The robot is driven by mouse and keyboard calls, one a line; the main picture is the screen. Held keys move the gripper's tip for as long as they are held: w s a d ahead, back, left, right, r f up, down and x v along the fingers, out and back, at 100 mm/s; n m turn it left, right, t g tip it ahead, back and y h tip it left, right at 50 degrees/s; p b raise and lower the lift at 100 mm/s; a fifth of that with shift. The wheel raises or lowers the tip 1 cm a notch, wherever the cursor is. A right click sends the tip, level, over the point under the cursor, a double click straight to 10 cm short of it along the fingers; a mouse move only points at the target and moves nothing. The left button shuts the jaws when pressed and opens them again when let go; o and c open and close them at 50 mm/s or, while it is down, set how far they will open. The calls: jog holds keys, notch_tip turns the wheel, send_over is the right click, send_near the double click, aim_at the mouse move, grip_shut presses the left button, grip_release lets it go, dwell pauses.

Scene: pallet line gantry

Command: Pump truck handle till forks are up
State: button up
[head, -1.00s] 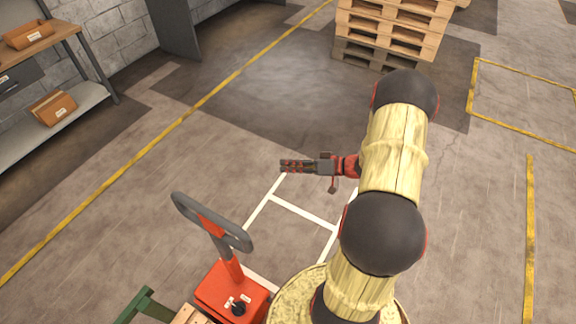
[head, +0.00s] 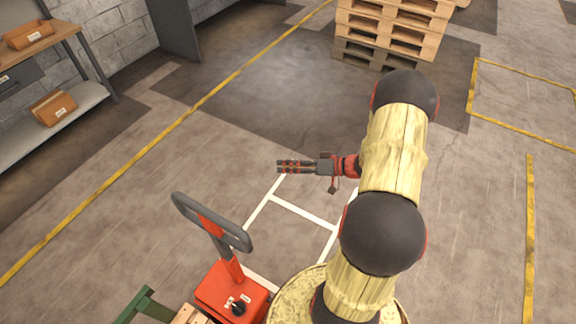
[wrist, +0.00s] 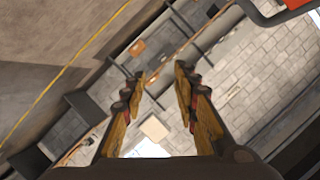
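The pump truck's handle (head: 213,222) is a dark grey loop with a red centre, standing up and tilted at the lower left of the head view. It rises from the red pump body (head: 231,291). A corner of the loop also shows at the top right of the wrist view (wrist: 262,16). My gripper (head: 279,166) is beyond and to the right of the handle, pointing left, apart from it. In the wrist view its two fingers (wrist: 164,84) are spread with nothing between them. The truck's forks are not visible.
Stacked wooden pallets (head: 391,30) stand at the back. A shelf (head: 50,117) with orange-brown bins is at the left by the block wall. A green frame (head: 146,306) stands beside the truck. The floor around my gripper is clear, with painted lines.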

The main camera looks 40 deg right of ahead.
jog(key=shift+o, duration=0.7)
jog(key=v, duration=1.2)
jog(key=shift+d, duration=0.1)
jog(key=shift+c, duration=0.9)
